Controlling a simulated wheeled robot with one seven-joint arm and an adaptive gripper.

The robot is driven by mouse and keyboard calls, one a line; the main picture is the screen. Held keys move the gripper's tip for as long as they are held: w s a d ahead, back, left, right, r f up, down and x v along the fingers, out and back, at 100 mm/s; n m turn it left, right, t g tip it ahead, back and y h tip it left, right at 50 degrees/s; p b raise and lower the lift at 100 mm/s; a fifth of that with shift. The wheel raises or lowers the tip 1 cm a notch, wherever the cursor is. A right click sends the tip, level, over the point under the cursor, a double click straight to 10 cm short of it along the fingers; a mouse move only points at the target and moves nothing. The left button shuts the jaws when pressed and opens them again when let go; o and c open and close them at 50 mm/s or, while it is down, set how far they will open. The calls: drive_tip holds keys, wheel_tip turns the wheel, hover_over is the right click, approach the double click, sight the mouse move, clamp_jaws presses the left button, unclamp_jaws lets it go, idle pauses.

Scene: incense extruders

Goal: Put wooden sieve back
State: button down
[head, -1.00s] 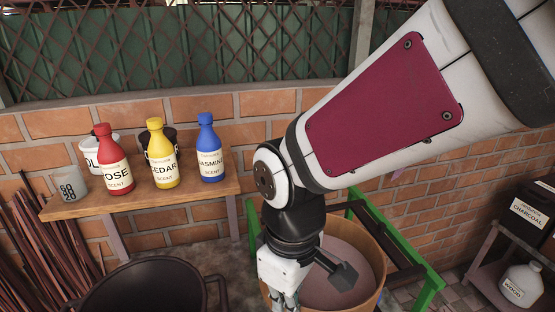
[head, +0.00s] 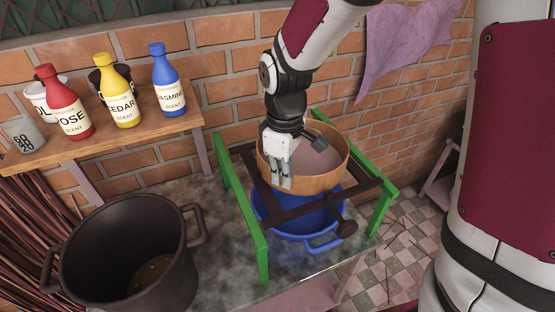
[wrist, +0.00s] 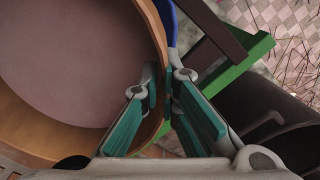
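The wooden sieve (head: 330,181) is a round, light-brown hoop with a pinkish-grey inside. It rests on the dark crossbars of a green stand (head: 254,222), over a blue tub (head: 268,212). My gripper (head: 281,186) points down at the sieve's near-left rim. In the wrist view the sieve (wrist: 45,139) fills the left side, and its rim runs between the two teal-padded fingers (wrist: 166,82). The fingers look apart, one on each side of the rim. Whether they touch it is hard to tell.
A large dark pot (head: 112,240) stands at the front left. A wooden shelf (head: 150,128) holds red (head: 68,110), yellow (head: 118,95) and blue (head: 168,85) scent bottles and mugs. A brick wall (head: 225,60) stands behind.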

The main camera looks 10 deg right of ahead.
drive_tip(key=shift+f, duration=0.2)
drive_tip(key=c, duration=1.8)
unclamp_jaws()
drive_tip(key=shift+f, duration=0.1)
drive_tip(key=shift+f, duration=0.15)
wheel_tip(320, 180, up, 14)
drive_tip(key=b, duration=0.2)
drive_tip(key=s+d+r+m+t, duration=0.2)
drive_tip(key=s+d+m, duration=0.2)
drive_tip(key=s, duration=0.3)
drive_tip(key=s+d+r+m+t, duration=0.2)
drive_tip(key=s+d+m+t, duration=0.1)
drive_tip(key=s+m, duration=0.3)
drive_tip(key=shift+s+d+t, duration=0.3)
drive_tip(key=shift+s+d, duration=0.3)
drive_tip(key=shift+s, duration=0.3)
